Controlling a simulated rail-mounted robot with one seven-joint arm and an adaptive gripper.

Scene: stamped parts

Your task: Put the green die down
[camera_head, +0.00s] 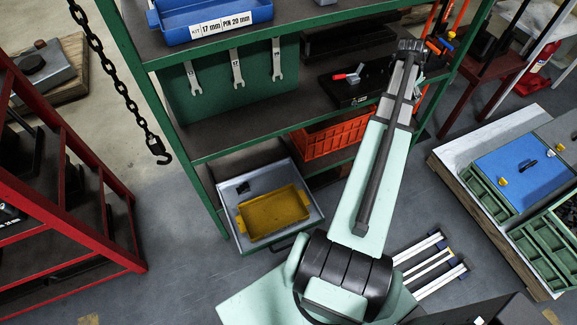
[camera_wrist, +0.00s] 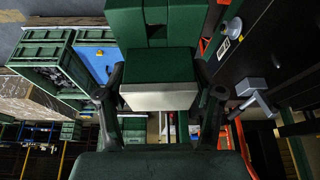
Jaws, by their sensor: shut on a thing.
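The green die (camera_wrist: 158,65) fills the upper middle of the wrist view, a dark green block with a pale face at its lower edge. My gripper (camera_wrist: 160,82) is shut on it, with one dark finger at each side. In the head view my gripper (camera_head: 409,47) is at the far end of my arm, near the right end of the green-framed shelving (camera_head: 205,155). The die cannot be made out clearly there. What lies directly beneath the die is hidden.
A black plate (camera_head: 345,93) with a red-handled grey tool (camera_head: 350,75) lies on the shelf left of my gripper. A blue tray (camera_head: 215,18), hanging wrenches and an orange crate (camera_head: 330,137) are nearby. A bench with green bins (camera_head: 545,230) stands right.

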